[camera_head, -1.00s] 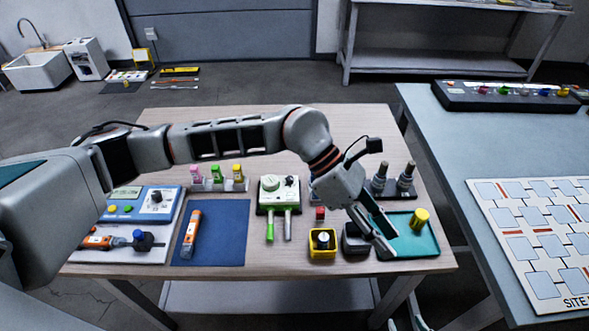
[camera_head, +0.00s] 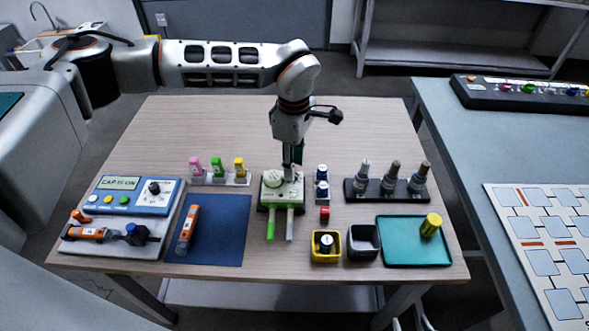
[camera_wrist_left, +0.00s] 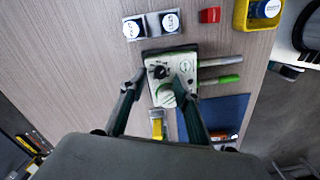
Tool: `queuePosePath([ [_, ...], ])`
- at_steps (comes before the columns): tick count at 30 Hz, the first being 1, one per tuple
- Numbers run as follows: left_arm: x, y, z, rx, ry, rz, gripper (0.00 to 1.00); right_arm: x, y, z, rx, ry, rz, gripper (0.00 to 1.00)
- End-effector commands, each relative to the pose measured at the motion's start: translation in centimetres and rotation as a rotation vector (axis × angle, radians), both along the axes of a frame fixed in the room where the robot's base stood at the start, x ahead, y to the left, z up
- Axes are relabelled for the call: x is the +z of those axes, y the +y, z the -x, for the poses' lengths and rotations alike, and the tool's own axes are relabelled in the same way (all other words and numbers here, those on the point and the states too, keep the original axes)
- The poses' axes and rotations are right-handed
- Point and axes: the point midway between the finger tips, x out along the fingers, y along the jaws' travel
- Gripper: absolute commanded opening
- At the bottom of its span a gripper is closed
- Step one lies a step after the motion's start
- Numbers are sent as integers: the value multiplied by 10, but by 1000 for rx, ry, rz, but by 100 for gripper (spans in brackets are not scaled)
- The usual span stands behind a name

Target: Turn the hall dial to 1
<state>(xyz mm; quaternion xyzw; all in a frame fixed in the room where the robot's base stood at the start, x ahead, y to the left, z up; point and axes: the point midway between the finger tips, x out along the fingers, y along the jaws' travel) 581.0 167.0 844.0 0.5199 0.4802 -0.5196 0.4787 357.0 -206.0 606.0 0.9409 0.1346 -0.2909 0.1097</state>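The pale box with a green edge (camera_head: 267,205) stands mid-table, with a round white disc (camera_head: 273,180) on its left. In the left wrist view its small black dial (camera_wrist_left: 158,72) sits beside the disc; in the head view my gripper hides it. I cannot read its setting. My left gripper (camera_head: 290,176) points down over the dial side of the box. In the left wrist view its open fingers (camera_wrist_left: 157,80) lie on either side of the dial, and contact is unclear. My right gripper is not in view.
A blue panel (camera_head: 108,207) reading "CAP IS ON" has another black knob (camera_head: 154,188). Coloured vials (camera_head: 217,168) stand left of the box and blue-white pieces (camera_head: 321,182) close on its right. A green and a grey rod (camera_head: 290,224) extend from its front.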

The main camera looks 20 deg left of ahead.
Motion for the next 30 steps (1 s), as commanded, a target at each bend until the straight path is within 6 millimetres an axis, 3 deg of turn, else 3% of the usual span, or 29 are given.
queuePosePath([
  [6,-22,-1,0,0,1,1,32,-1,0,0,0,0,2,40],
  [16,-25,-1,0,0,-1,2,32,-1,-2,0,-1,0,4,40],
  [20,-25,-1,0,0,-1,2,0,-1,-2,0,-1,0,4,40],
  [30,-24,-1,0,18,-2,2,0,1,-2,-1,-2,-2,3,40],
])
